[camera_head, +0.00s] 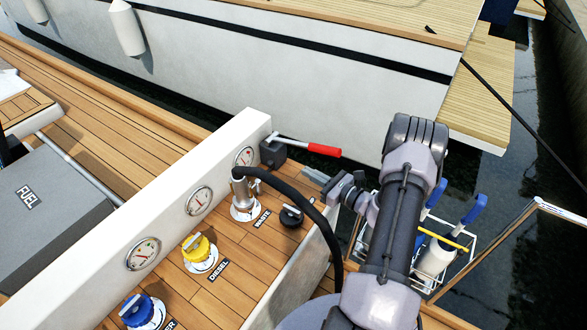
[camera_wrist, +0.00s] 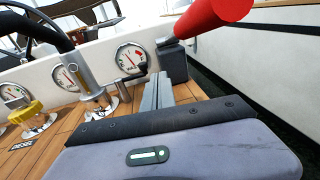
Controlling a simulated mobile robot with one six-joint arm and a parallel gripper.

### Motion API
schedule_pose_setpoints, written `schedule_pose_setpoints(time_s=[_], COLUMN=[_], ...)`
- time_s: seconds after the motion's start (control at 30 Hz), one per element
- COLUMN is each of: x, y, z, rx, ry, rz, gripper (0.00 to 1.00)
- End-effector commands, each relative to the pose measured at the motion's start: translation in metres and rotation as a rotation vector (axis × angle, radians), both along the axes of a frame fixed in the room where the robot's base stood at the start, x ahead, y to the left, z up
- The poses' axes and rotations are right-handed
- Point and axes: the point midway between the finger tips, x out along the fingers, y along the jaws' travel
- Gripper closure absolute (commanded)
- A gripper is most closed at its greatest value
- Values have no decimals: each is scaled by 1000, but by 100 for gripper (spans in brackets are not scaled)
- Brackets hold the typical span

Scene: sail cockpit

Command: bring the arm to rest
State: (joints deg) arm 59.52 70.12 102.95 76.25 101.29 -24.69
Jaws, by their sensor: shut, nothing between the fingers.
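My gripper (camera_head: 318,180) is at the end of my folded arm, just above the right end of the wooden deck panel in the head view. In the wrist view my gripper (camera_wrist: 158,92) shows its two fingers together with nothing between them. It is apart from the red-handled lever (camera_head: 311,147), which is on a dark block behind it. A metal hose nozzle (camera_head: 243,190) stands upright in the waste fitting to the left of my gripper, with a black hose arching from it under my arm. A black cap (camera_head: 291,216) sits on the panel close below the gripper.
A yellow diesel cap (camera_head: 197,248) and a blue cap (camera_head: 138,309) sit further left. Round gauges (camera_head: 199,201) line the white coaming. A wire basket (camera_head: 432,262) with blue-handled items is behind my arm. A white hull (camera_head: 280,62) lies beyond, across water.

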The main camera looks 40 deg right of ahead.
Motion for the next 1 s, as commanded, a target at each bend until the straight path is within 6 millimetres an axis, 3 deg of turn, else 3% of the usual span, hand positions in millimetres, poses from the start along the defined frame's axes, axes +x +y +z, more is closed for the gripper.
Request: schedule_pose_setpoints(time_s=[0.2, 0.37, 0.47, 0.57, 0.67, 0.73, 0.8, 0.9, 1.0], x=[-36, -41, -33, -13, -1, -12, -39, -94, -149], y=[-20, -23, -11, 33, 115, 180, 242, 305, 336], z=[4, 2, 16, 60, 122, 162, 197, 231, 253], rx=[1, 0, -26, -126, -311, -484, -700, -1053, -1439], ry=[1, 1, 4, 19, 49, 71, 85, 81, 38], rz=[0, 2, 52, 230, 521, 740, 954, 1203, 1358], gripper=[100, 100, 100, 100, 100, 100, 100, 100, 100])
